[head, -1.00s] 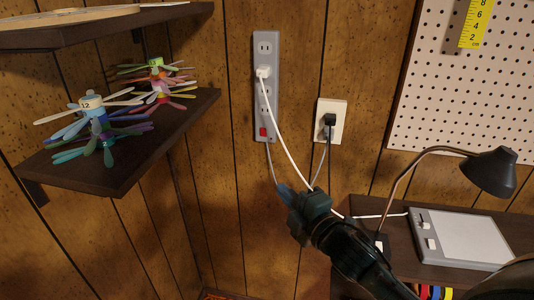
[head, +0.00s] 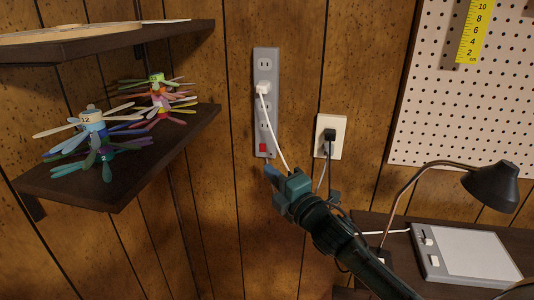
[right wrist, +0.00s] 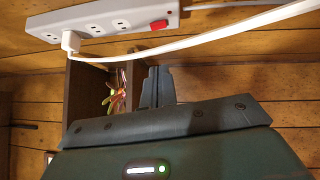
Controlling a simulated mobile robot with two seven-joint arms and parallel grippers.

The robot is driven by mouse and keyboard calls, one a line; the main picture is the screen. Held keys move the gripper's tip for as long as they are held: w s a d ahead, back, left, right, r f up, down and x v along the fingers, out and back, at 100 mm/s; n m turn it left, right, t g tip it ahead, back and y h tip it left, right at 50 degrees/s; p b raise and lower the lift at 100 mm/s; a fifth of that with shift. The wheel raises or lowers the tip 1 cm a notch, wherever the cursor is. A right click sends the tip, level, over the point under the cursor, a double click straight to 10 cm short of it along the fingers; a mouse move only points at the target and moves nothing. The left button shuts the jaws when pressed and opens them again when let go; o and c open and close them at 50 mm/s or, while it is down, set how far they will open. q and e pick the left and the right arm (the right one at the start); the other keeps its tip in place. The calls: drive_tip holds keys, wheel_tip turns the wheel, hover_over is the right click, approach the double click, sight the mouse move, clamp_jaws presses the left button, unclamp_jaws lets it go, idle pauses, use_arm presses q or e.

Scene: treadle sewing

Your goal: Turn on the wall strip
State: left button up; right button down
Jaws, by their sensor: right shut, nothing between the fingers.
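The wall strip (head: 266,110) is a grey, upright power strip on the wood-panelled wall. It has several sockets, a white plug (head: 262,87) in an upper one and a red switch (head: 263,148) at its lower end. My right gripper (head: 270,171) is shut and empty, its tip just below the strip's lower end and the switch in the head view. In the right wrist view the strip (right wrist: 100,22) runs across the top left, with the red switch (right wrist: 159,25) above the fingers (right wrist: 157,86). I cannot tell whether the fingertips touch the strip. My left gripper is not in view.
A white wall outlet (head: 339,124) with a black plug is right of the strip. A white cord (head: 275,130) hangs close to my gripper. A shelf (head: 125,190) with colourful figures is at left. A lamp (head: 490,185) and a flat light pad (head: 465,250) are at lower right.

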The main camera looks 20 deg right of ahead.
sight(263, 148)
drive_tip(key=shift+w+d+r+p, duration=0.15)
drive_tip(key=shift+w+d, duration=0.1)
drive_tip(key=shift+w, duration=0.95)
drive_tip(key=shift+w+d+r+p, duration=0.1)
drive_tip(key=shift+w+d+r, duration=0.1)
drive_tip(key=shift+w, duration=1.05)
drive_tip(key=shift+w+d+r+p, duration=0.15)
drive_tip(key=shift+w+d, duration=0.1)
drive_tip(key=shift+w, duration=0.95)
